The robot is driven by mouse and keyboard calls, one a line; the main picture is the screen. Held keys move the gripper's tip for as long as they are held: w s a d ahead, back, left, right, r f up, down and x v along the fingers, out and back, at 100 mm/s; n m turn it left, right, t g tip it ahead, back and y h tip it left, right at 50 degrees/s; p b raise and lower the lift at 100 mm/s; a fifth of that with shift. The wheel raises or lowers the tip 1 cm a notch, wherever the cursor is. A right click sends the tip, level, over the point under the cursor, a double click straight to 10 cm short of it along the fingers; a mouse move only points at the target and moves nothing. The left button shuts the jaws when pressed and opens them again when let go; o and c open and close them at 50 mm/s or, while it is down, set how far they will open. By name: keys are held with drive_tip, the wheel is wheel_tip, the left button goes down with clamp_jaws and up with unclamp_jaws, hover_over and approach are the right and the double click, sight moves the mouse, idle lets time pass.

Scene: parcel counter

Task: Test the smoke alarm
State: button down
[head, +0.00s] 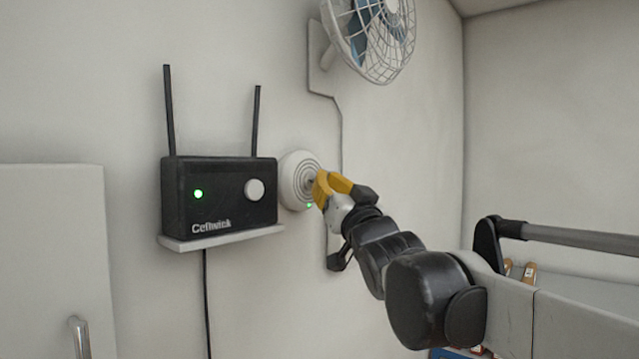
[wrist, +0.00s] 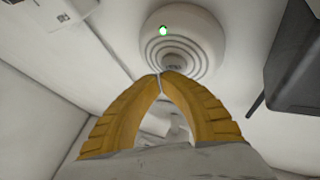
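The smoke alarm (head: 295,172) is a round white disc with concentric rings, mounted on the wall just right of the black router. A small green light glows on it. In the wrist view the alarm (wrist: 205,28) is at the top centre, with a small grey centre (wrist: 174,64). My gripper (head: 315,187) has yellow fingers and is right in front of the alarm. In the wrist view the fingertips (wrist: 161,76) meet with nothing between them, close to the alarm's centre. I cannot tell whether they touch it.
A black router (head: 232,188) with two antennas, a knob and a green light sits on a small shelf (head: 215,240) to the left. A caged fan (head: 378,35) is mounted above right. A white cabinet (head: 50,230) stands at far left. A grey rail (head: 580,240) is at right.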

drive_tip(key=shift+a, duration=0.1)
idle(0.4)
drive_tip(key=shift+w+a, duration=0.3)
idle(0.4)
drive_tip(key=shift+s+d, duration=0.35)
drive_tip(key=shift+d, duration=0.05)
idle(0.3)
drive_tip(key=s+d, duration=0.3)
drive_tip(key=d, duration=0.1)
drive_tip(key=shift+s+d+p, duration=0.35)
idle(0.5)
